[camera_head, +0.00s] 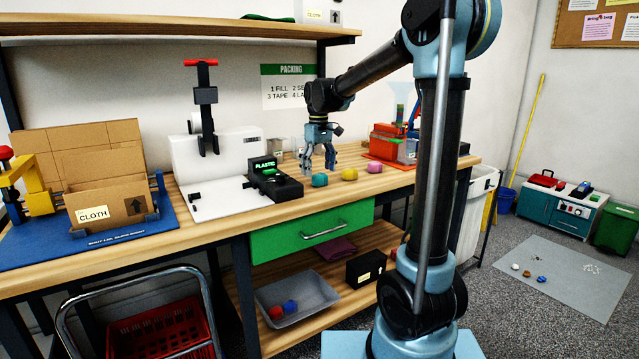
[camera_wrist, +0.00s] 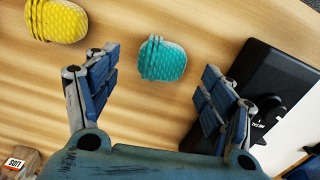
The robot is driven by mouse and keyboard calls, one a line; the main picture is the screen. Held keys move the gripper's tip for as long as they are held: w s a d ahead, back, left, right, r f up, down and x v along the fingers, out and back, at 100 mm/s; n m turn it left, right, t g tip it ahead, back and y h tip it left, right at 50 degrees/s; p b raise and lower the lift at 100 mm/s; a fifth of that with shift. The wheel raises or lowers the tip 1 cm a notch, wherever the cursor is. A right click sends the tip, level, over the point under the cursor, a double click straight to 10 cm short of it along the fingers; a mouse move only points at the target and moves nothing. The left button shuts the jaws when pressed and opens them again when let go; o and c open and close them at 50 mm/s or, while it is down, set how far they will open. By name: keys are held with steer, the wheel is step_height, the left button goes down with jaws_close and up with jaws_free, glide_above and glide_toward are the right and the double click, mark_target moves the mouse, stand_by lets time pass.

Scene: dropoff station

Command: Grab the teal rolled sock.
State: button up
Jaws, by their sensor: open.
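The teal rolled sock (camera_head: 319,180) lies on the wooden bench top, right of the black device with a green "PLASTIC" display. In the wrist view the sock (camera_wrist: 163,59) is rounded and ribbed, ahead of and between my fingers. My gripper (camera_head: 318,166) is above the bench, close over the sock, pointing down. In the wrist view my gripper (camera_wrist: 160,90) is open with its two blue fingers wide apart and nothing between the pads. The sock appears apart from both fingers.
A yellow rolled sock (camera_head: 349,174) and a pink one (camera_head: 376,169) lie to the right on the bench. The black display device (camera_head: 275,185) is close on the left; its dark body (camera_wrist: 262,80) is near my right finger. A red bin (camera_head: 396,141) stands farther right.

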steer(key=shift+f, duration=1.05)
steer(key=c, duration=1.1)
steer(key=shift+r, duration=0.1)
